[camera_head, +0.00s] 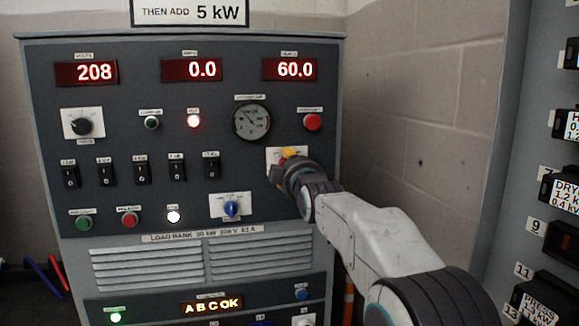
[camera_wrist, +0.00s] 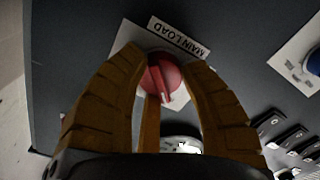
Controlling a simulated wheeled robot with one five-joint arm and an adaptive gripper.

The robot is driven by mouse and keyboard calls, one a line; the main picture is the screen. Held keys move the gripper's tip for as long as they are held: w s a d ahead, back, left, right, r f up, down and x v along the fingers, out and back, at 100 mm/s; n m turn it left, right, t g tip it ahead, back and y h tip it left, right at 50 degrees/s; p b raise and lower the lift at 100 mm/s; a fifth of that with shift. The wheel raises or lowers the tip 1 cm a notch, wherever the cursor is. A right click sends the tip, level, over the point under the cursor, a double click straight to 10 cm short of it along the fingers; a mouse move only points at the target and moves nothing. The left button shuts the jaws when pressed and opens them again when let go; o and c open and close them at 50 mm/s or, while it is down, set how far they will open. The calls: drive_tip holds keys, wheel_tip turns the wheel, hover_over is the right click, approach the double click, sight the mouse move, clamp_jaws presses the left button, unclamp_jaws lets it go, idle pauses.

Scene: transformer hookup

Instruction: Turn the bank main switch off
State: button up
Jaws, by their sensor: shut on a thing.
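The bank main switch is a red rotary knob (camera_wrist: 167,80) on a pale plate under a MAIN LOAD label (camera_wrist: 179,38) in the wrist view. My gripper (camera_wrist: 160,66) is shut on the knob, one tan finger on each side of it. A ridge runs across the knob's face. In the head view my gripper (camera_head: 287,156) is at the right of the load bank panel (camera_head: 190,130), in front of the switch's pale plate (camera_head: 272,155). It hides the knob there, so the switch position is not readable in that view.
Displays read 208 (camera_head: 87,72), 0.0 (camera_head: 191,69) and 60.0 (camera_head: 289,68). A red button (camera_head: 312,122) sits above my gripper, and a blue knob (camera_head: 231,208) to its lower left. A labelled cabinet (camera_head: 530,150) stands at the right.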

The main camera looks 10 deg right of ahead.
drive_tip(key=shift+a+r, duration=0.15)
drive_tip(key=shift+r, duration=0.25)
drive_tip(key=o, duration=0.9)
drive_tip(key=shift+a, duration=0.1)
drive_tip(key=o, duration=0.3)
drive_tip(key=shift+f, duration=0.25)
drive_tip(key=shift+s, duration=0.1)
drive_tip(key=s, duration=1.1)
drive_tip(key=shift+s, duration=0.4)
drive_tip(key=s+r+m+g+p, duration=0.3)
drive_tip(key=s+g+p, duration=0.2)
drive_tip(key=s+p, duration=0.6)
drive_tip(key=s+r+m+g+p, duration=0.3)
drive_tip(key=s+p, duration=0.8)
drive_tip(key=p, duration=0.6)
drive_tip(key=s+r+m+g+p, duration=0.3)
drive_tip(key=s+r+g+p, duration=0.2)
drive_tip(key=s+p, duration=0.6)
drive_tip(key=g+p, duration=0.1)
drive_tip(key=p, duration=0.2)
drive_tip(key=shift+d+r+g, duration=0.15)
drive_tip(key=shift+d+g, duration=0.1)
drive_tip(key=shift+g, duration=0.05)
